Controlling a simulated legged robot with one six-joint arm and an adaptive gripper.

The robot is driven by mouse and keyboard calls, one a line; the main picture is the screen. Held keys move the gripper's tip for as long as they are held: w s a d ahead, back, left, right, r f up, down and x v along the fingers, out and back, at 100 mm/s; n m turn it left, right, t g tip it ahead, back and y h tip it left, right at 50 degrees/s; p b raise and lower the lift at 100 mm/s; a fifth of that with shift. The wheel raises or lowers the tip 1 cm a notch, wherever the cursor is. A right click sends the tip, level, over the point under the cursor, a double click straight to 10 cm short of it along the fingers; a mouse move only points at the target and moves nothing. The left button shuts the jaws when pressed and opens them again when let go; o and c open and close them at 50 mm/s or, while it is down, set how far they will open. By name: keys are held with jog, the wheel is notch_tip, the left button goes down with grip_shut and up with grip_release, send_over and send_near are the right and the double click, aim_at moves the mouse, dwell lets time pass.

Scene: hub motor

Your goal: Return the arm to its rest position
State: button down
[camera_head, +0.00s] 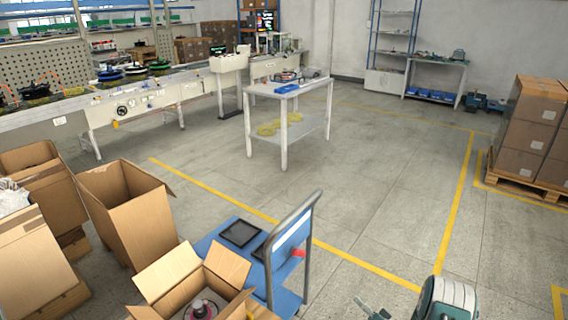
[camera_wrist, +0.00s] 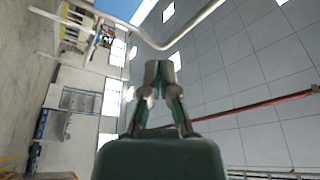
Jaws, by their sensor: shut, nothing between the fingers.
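My gripper (camera_wrist: 161,74) shows in the middle of the wrist view. Its two fingers come together at their tips with nothing between them, so it is shut and empty. It points away from the floor-level objects into open air, with wall panels and windows behind it. In the head view, part of my arm (camera_head: 445,302) shows at the bottom right edge, and most of the arm is out of the picture.
A blue trolley (camera_head: 212,255) with a grey handle stands at bottom centre, near open cardboard boxes (camera_head: 125,205). A curved grey bar (camera_wrist: 145,38) crosses above the fingers in the wrist view. A white table (camera_head: 310,88) stands farther back. Floor at centre right is clear.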

jog(key=a+r+n+g+y, duration=0.2)
jog(key=a+r+g, duration=0.2)
jog(key=r, duration=0.3)
jog(key=a+r+n+g+y, duration=0.1)
jog(key=a+r+g, duration=0.25)
jog(key=r, duration=0.35)
jog(key=s+a+r+n+g+h, duration=0.1)
jog(key=s+a+r+g, duration=0.25)
jog(key=r, duration=0.25)
jog(key=s+a+r+n+g+h, duration=0.1)
jog(key=s+a+r+g+h, duration=0.15)
jog(key=s+r+g, duration=0.35)
jog(key=s+d+r+m+t+h, duration=0.1)
jog(key=s+r+t+h, duration=0.1)
jog(key=s+r+h, duration=0.2)
jog(key=s+d+r+t+h, duration=0.2)
jog(key=s+r+h, duration=0.2)
jog(key=s, duration=0.6)
jog(key=s+d+r+m+t+h, duration=0.1)
jog(key=s+r+t+h, duration=0.2)
jog(key=s, duration=0.5)
notch_tip(320, 180, up, 3)
jog(key=shift+d+f+m+h, duration=0.15)
jog(key=shift+d+m+h, duration=0.15)
jog(key=shift+h, duration=0.55)
